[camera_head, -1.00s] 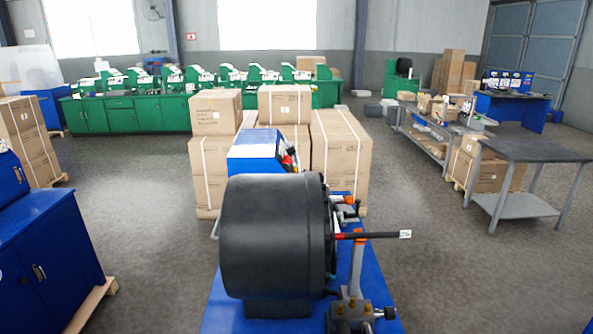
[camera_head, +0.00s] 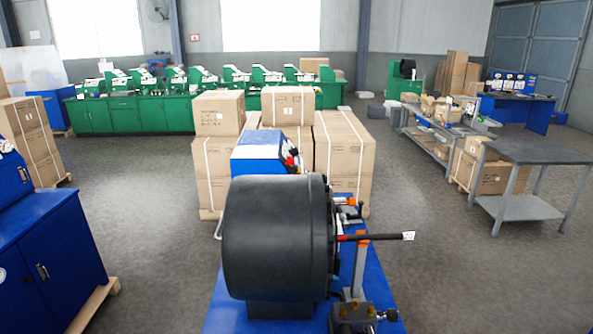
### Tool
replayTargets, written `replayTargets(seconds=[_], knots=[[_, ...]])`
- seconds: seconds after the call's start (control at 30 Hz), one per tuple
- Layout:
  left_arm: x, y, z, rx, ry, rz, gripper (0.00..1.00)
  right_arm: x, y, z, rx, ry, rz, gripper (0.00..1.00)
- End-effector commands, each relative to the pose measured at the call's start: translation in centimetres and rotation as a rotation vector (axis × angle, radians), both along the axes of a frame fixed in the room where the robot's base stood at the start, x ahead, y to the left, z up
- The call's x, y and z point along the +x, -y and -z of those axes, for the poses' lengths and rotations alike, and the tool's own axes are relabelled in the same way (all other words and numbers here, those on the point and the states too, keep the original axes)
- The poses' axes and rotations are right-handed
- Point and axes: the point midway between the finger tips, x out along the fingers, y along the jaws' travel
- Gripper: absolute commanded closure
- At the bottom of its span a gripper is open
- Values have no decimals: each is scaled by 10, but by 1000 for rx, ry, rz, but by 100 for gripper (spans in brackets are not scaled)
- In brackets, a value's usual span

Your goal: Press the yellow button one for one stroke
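A crimping machine with a large black drum-shaped head (camera_head: 277,238) stands on a blue base (camera_head: 226,312) in the lower middle. A blue control box (camera_head: 258,152) sits behind the drum. Small coloured parts, some red, show on its right side, too small and angled to tell a yellow button among them. A dark rod with a white tag (camera_head: 408,236) sticks out to the right of the drum. Neither of my grippers is in view.
Stacked cartons (camera_head: 342,150) stand just behind the machine. A blue cabinet (camera_head: 55,250) is at the left and a grey table (camera_head: 530,151) at the right. Green machines on cabinets (camera_head: 125,115) line the back. The floor (camera_head: 445,270) right of the machine is clear.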

Motion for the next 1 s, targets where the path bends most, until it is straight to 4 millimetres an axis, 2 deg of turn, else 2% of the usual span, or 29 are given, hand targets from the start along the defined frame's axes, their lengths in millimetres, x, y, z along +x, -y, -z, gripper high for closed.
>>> replayTargets(seconds=[0.37,0.43,0.67,1.0], knots=[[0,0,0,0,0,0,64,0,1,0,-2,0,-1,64],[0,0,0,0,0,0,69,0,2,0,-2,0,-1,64],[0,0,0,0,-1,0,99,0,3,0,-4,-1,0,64],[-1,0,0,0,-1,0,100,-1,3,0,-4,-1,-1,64]])
